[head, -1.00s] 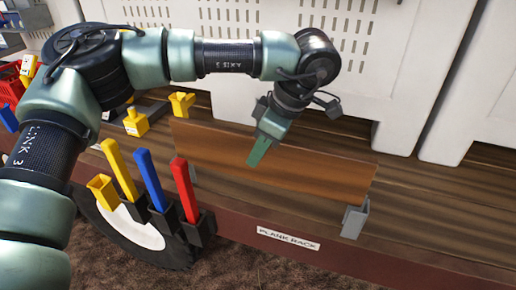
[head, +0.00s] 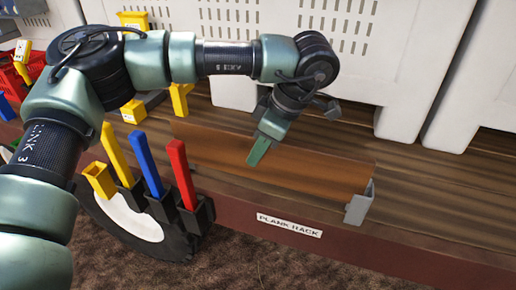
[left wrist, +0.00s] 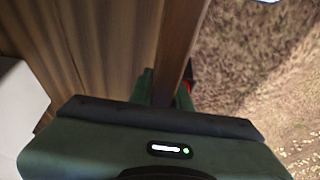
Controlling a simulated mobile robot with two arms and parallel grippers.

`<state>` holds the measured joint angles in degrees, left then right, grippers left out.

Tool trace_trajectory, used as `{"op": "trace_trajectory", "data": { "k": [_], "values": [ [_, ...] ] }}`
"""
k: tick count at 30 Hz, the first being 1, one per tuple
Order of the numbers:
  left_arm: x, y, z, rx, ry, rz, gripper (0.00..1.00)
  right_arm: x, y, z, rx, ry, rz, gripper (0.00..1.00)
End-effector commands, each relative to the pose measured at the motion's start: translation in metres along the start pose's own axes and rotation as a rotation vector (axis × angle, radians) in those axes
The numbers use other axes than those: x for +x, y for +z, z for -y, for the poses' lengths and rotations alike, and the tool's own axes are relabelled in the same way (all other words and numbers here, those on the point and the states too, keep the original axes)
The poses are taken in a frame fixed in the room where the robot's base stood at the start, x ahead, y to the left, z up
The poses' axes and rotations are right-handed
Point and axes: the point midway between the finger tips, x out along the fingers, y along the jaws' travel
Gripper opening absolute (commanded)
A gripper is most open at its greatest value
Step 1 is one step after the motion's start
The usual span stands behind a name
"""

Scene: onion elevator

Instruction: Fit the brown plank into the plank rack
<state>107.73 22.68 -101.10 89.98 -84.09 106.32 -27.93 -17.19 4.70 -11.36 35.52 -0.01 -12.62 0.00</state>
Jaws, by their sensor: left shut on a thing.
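The brown plank (head: 310,170) is long and flat and stands on its long edge along the front of the wooden deck. My left gripper (head: 260,150) is shut on its upper edge near the middle; in the left wrist view, the plank (left wrist: 182,45) runs between the green fingers (left wrist: 165,92). The plank rack shows as a grey bracket (head: 356,207) at the plank's right end, above a "PLANK RACK" label (head: 290,225). The plank's right end is at this bracket; I cannot tell whether it is fully seated. The left bracket is mostly hidden. My right gripper is out of view.
Yellow, blue (head: 149,165) and red (head: 182,175) handles stand in black holders at the front left, beside a wheel. Yellow pieces (head: 134,112) are behind them. Large pale crates (head: 300,30) line the back. The deck to the right is clear.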

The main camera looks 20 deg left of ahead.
Motion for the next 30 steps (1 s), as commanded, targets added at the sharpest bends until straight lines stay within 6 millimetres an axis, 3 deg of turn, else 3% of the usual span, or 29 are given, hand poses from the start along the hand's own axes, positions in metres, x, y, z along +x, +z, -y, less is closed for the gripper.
{"op": "trace_trajectory", "data": {
  "k": [30],
  "values": [
    [0.042,0.018,0.000,-0.001,0.001,0.000,0.00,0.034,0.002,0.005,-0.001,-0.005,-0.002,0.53]
  ]
}}
